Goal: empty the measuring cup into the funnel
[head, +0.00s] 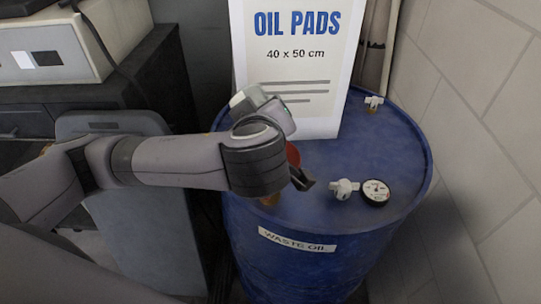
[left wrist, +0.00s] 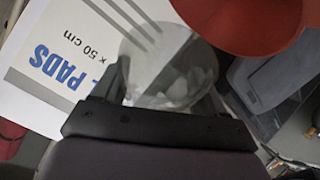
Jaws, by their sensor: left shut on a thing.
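My left gripper (head: 303,181) reaches over the blue waste-oil drum from the left. In the left wrist view it is shut on a clear measuring cup (left wrist: 165,62), which sits between its fingers. The cup's wall is see-through, with pale patches; I cannot tell how much it holds. The cup is not distinguishable in the head view. A red funnel (head: 292,154) shows only as a sliver behind my wrist. In the left wrist view the funnel (left wrist: 250,18) fills the top right, close to the cup. Whether cup and funnel touch is unclear. My right gripper is out of view.
The drum (head: 300,255) carries a white valve (head: 343,189), a round gauge (head: 376,191) and another fitting (head: 373,102) at the back. An oil pads box (head: 295,60) stands on the drum's back part. A block wall (head: 485,110) is close on the right.

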